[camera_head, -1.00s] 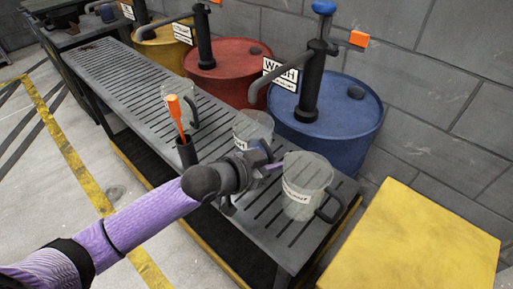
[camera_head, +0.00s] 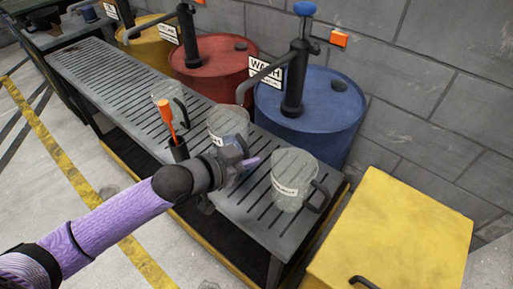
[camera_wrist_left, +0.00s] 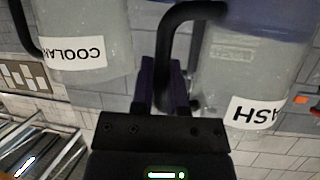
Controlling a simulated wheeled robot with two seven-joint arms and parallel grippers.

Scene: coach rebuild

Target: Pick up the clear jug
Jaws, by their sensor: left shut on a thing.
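Three clear jugs with black handles stand on the slatted grey bench (camera_head: 110,82). The far one (camera_head: 168,92) is behind the orange-handled tool. The middle one (camera_head: 227,120), labelled WASH, also shows at the right of the left wrist view (camera_wrist_left: 245,75). The near one (camera_head: 294,178), labelled COOLANT, shows at the left of the wrist view (camera_wrist_left: 88,32). My left gripper (camera_head: 250,163) is at the middle jug's right side, between it and the near jug. In the wrist view its fingers (camera_wrist_left: 165,85) are shut on the WASH jug's black handle (camera_wrist_left: 170,50). My right gripper is out of view.
An orange-handled tool stands in a black holder (camera_head: 179,150) close to my left wrist. Blue (camera_head: 318,115), red (camera_head: 215,62) and yellow (camera_head: 150,27) drums with pumps stand behind the bench. A yellow cabinet (camera_head: 395,240) is at the right.

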